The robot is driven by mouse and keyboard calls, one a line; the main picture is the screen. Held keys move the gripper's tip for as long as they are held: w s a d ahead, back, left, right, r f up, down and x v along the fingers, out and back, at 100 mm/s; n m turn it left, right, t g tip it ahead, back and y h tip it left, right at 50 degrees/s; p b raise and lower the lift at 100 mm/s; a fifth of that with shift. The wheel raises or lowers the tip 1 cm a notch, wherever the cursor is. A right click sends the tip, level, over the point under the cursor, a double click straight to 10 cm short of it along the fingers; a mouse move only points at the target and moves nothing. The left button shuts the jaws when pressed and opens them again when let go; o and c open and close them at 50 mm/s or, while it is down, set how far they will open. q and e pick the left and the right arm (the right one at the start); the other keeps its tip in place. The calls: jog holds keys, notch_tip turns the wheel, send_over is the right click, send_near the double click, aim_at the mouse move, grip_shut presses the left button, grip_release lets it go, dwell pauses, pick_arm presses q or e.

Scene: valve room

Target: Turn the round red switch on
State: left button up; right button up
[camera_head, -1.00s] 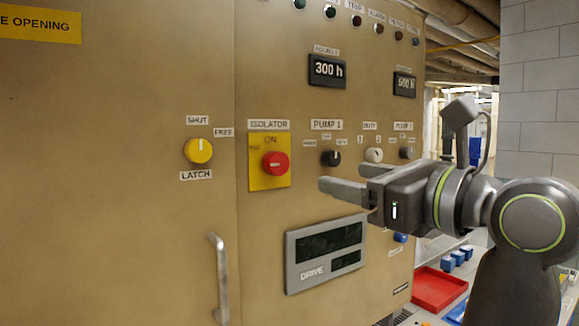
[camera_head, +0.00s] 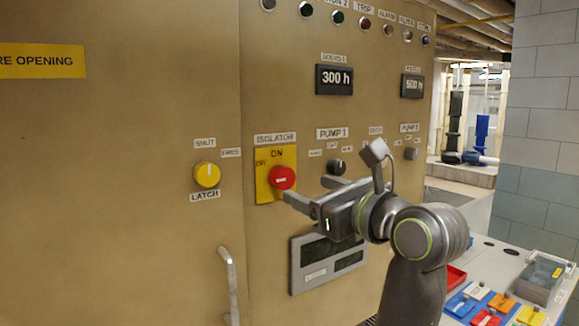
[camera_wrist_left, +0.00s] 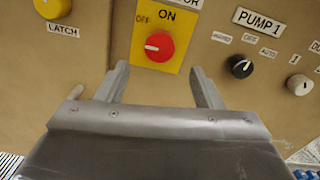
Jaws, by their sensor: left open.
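The round red switch (camera_head: 282,178) sits on a yellow plate (camera_head: 264,188) labelled ISOLATOR, with ON above it and OFF to its upper left. Its white mark lies level, and in the left wrist view the mark on the red switch (camera_wrist_left: 160,46) is on the left, OFF side. My left gripper (camera_head: 306,189) is open and empty, just to the right of the switch in the head view. In the left wrist view my left gripper (camera_wrist_left: 159,76) has its fingers spread below the switch, apart from it. My right gripper is not in view.
A yellow LATCH knob (camera_head: 207,174) is left of the switch. A black PUMP 1 knob (camera_wrist_left: 240,66) is to its right. A drive display panel (camera_head: 316,276) lies below my gripper, and a door handle (camera_head: 229,284) sticks out at lower left.

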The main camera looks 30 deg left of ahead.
aim_at(287, 180)
pick_arm(q)
jog(key=p+x, duration=0.2)
jog(key=x, duration=0.3)
jog(key=shift+a+r, duration=0.15)
jog(key=shift+a, duration=0.15)
jog(key=shift+p+x, duration=0.5)
jog(key=shift+x, duration=0.4)
jog(key=shift+w, duration=0.1)
jog(key=shift+d, duration=0.1)
jog(key=shift+c, duration=0.4)
jog(key=c, duration=0.9)
